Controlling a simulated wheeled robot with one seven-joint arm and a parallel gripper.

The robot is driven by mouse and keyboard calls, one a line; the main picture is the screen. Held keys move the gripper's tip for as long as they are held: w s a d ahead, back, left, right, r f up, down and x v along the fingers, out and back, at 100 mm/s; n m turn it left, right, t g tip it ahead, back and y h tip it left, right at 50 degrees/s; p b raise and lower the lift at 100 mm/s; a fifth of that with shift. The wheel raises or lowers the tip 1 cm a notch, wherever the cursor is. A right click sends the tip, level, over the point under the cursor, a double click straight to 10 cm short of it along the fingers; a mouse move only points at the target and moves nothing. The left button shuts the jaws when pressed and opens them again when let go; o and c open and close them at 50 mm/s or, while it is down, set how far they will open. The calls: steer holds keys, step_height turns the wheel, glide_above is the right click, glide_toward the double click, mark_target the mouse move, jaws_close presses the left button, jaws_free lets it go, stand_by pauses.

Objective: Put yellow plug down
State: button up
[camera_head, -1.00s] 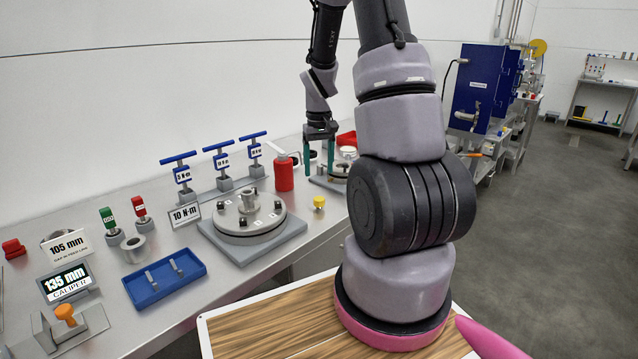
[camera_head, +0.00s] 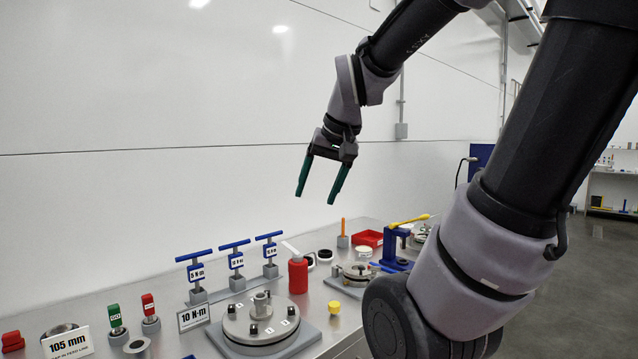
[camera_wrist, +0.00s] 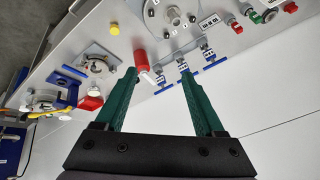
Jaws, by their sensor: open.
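The yellow plug (camera_head: 334,307) stands on the grey bench beside the round flanged fixture, at its right. It also shows in the wrist view (camera_wrist: 114,29) near the top, on the bench. My gripper (camera_head: 319,198) is raised well above the bench in front of the white wall. Its green fingers are apart with nothing between them. In the wrist view the same open fingers (camera_wrist: 164,92) point toward the bench, and the yellow plug lies beyond them to the left.
Blue T-handle torque tools (camera_head: 235,261) and a red cylinder (camera_head: 298,275) stand along the back of the bench. The flanged fixture (camera_head: 261,316) sits on a grey plate. Further right are a red tray (camera_head: 368,238) and a blue stand (camera_head: 394,248) with a yellow tool on top.

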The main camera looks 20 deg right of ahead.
steer(key=shift+t+y, duration=0.3)
steer(key=shift+t, duration=0.4)
steer(key=s, duration=0.1)
steer(key=s+a+r, duration=0.1)
steer(key=s, duration=0.1)
steer(key=s+a+r, duration=0.1)
steer(key=s, duration=0.1)
steer(key=shift+r, duration=0.1)
stand_by(1.0)
